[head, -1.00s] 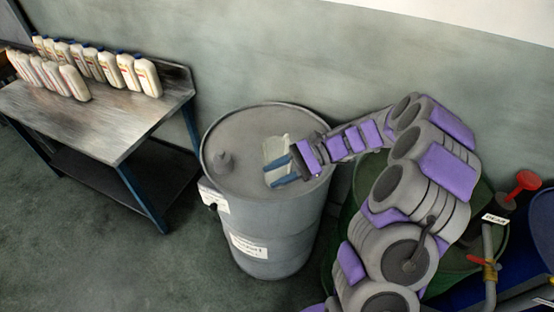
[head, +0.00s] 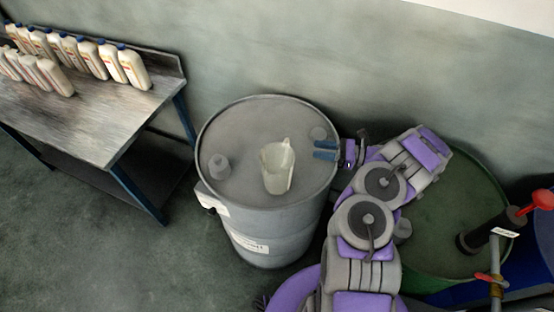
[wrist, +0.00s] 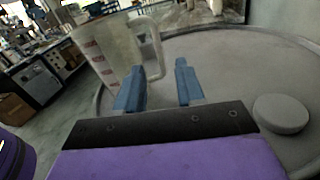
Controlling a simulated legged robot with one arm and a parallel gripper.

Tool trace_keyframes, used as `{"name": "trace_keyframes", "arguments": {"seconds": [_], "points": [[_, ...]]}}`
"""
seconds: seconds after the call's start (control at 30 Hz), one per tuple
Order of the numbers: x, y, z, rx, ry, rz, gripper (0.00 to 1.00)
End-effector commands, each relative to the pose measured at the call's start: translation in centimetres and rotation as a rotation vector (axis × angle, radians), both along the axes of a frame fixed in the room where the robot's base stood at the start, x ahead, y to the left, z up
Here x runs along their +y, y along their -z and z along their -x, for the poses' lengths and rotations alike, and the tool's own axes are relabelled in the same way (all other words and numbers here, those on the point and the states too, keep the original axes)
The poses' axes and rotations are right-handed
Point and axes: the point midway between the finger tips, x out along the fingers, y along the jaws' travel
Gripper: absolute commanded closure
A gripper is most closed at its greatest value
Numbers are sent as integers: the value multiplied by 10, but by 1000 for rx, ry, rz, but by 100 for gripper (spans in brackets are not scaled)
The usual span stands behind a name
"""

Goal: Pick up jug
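The translucent, whitish jug (head: 277,167) stands upright on the grey drum's lid (head: 240,125). In the wrist view the jug (wrist: 105,50) has red markings, and its handle (wrist: 155,45) points right, beyond my left-hand finger. My gripper (head: 325,150) is at the drum's right side, apart from the jug in the head view. Its two blue fingers (wrist: 159,66) are spread, with nothing held between them.
Round caps sit on the lid at left (head: 219,167) and right (wrist: 282,113). A metal bench (head: 110,110) with several white bottles (head: 132,68) is at left. A green drum (head: 455,200) and a red-handled pump (head: 541,199) are at right.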

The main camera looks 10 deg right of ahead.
Motion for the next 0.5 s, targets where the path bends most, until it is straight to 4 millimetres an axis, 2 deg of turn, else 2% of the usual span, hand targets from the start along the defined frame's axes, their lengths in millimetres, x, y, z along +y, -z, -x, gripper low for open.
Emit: {"name": "trace_keyframes", "arguments": {"seconds": [0.3,0.5], "points": [[48,2,-20,2,-6,-1,62],[61,3,-26,2,-3,0,62]]}}
